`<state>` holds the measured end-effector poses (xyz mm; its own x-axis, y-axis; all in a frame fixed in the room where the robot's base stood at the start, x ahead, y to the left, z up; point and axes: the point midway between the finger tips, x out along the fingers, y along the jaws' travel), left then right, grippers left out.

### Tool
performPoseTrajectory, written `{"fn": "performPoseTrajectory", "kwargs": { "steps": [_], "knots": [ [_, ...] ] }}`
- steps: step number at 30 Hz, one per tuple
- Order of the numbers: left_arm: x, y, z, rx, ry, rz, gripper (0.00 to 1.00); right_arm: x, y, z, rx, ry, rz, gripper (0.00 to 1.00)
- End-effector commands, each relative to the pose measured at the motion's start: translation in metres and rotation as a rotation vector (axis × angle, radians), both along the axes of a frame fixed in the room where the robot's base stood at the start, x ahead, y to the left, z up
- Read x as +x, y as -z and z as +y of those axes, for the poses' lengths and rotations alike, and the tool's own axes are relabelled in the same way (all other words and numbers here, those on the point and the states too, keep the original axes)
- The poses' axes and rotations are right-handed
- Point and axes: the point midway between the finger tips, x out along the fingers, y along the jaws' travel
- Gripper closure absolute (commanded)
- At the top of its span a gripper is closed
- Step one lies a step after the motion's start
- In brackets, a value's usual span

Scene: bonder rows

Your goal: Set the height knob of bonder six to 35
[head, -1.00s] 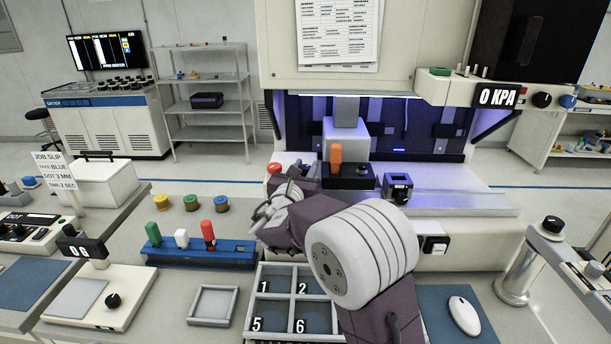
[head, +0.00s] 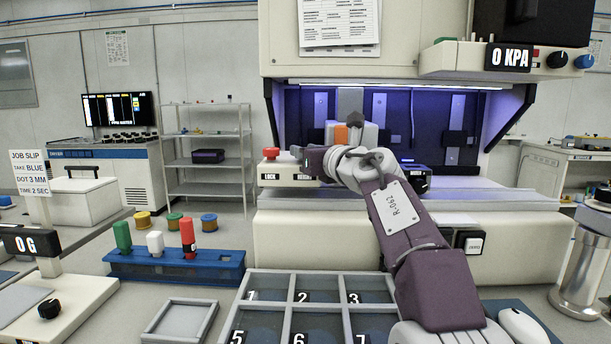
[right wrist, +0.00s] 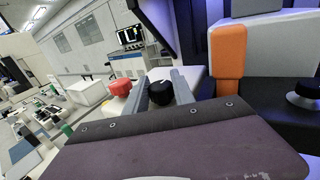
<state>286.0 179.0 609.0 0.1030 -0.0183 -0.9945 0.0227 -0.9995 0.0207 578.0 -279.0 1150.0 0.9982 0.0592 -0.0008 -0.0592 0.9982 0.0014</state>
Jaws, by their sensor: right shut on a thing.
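The bonder (head: 335,235) stands straight ahead, cream-coloured with a blue-lit bay. My right gripper (head: 303,157) reaches to the left part of its front ledge, just right of a red button (head: 271,153) above the word LOCK. In the right wrist view, the two grey fingers of my right gripper (right wrist: 160,82) are on either side of a black knob (right wrist: 160,94) and shut on it. The red button (right wrist: 120,88) shows just left of the fingers. My left gripper is not in view.
An orange part (right wrist: 228,60) and another dark knob (right wrist: 305,94) are to the right of the fingers. A numbered grey tray (head: 279,325) and a blue rack (head: 180,267) with coloured tubes are in front. A display (head: 508,58) reads 0 KPA.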

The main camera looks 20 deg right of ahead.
Motion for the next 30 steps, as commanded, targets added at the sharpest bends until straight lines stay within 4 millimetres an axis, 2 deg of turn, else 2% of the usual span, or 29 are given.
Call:
{"fn": "performPoseTrajectory", "kwargs": {
  "steps": [1,12,27,28,30],
  "knots": [
    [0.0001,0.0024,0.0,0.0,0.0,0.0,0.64,0.0015,0.0045,-0.0028,0.001,-0.024,0.008,1.0],
    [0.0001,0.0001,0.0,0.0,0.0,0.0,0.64,0.0008,0.0023,0.0005,-0.001,-0.162,0.006,1.0],
    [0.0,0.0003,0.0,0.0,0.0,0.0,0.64,0.0003,0.0027,0.0019,-0.003,-0.183,0.005,1.0],
    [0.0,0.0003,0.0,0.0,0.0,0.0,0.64,0.0003,0.0027,0.0019,-0.003,-0.183,0.005,0.67],
    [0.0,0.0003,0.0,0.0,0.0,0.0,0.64,0.0003,0.0026,0.0019,-0.003,-0.182,0.005,0.48]
  ]
}}
